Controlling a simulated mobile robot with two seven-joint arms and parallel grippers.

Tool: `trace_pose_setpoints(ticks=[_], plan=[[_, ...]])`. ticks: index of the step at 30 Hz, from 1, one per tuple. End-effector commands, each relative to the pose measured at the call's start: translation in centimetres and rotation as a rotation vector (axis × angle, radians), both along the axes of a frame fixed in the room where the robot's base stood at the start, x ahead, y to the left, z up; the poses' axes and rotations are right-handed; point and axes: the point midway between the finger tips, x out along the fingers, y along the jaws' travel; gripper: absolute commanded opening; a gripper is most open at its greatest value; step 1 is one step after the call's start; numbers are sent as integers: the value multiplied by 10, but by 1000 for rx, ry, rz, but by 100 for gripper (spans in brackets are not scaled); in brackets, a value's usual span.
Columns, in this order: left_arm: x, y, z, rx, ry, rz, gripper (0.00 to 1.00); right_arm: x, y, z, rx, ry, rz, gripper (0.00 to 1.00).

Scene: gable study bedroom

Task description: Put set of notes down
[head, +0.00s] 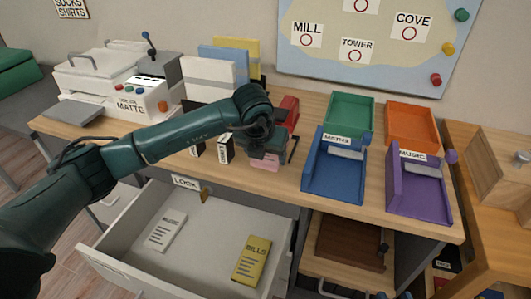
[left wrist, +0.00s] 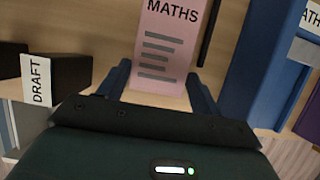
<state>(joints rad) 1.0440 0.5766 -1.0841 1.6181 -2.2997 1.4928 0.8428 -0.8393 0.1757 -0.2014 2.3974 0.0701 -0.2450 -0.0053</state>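My left gripper (head: 265,150) points down over the desk, between the black file ends and the blue tray. It is closed on the sides of a pink set of notes labelled MATHS (left wrist: 162,50), whose lower end lies between the two fingers in the left wrist view. In the head view only a small part of the pink notes (head: 265,164) shows under the gripper. I cannot tell whether the notes touch the desk. The blue tray labelled MATHS (head: 320,183) stands to the right. My right gripper is not in view.
A purple MUSIC tray (head: 425,198), a green tray (head: 350,120) and an orange tray (head: 412,125) stand nearby. The open drawer (head: 205,262) holds white MUSIC notes (head: 166,232) and yellow BILLS notes (head: 251,262). A black DRAFT block (left wrist: 70,80) is left of the gripper.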

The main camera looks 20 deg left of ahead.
Motion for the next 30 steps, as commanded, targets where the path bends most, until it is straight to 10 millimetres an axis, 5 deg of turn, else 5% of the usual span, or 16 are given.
trace_pose_setpoints(ticks=[7,17,30], plan=[[0,0,0,0,1,0,85,-2,0,-1,-6,4,6,32],[-2,0,6,-1,-2,0,85,-3,-1,-1,-8,7,7,32],[-34,2,85,0,-4,0,85,-2,1,-4,-1,34,3,32]])
